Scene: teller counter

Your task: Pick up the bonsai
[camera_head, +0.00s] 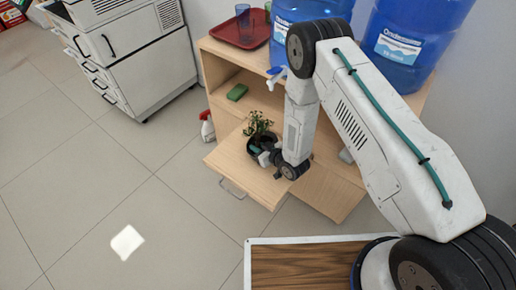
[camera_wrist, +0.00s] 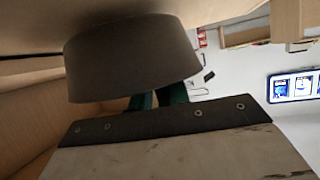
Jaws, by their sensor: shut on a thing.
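The bonsai (camera_head: 258,126) has small green leaves and a dark round pot. It is in the head view, at the front of the wooden cabinet, just above or on a pulled-out wooden part. My gripper (camera_head: 264,158) is at the near side of the pot and is shut on the bonsai. In the wrist view the pot (camera_wrist: 130,55) fills the upper left, close in front of the green fingers (camera_wrist: 160,97). The leaves are out of sight there. I cannot tell whether the pot still touches the wood below.
The wooden cabinet (camera_head: 220,50) carries a red tray (camera_head: 232,33) with a blue cup (camera_head: 243,20) and large blue water bottles (camera_head: 400,47). A green sponge (camera_head: 237,92) lies on its shelf. A spray bottle (camera_head: 207,127) stands left. The tiled floor (camera_head: 80,170) is mostly clear.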

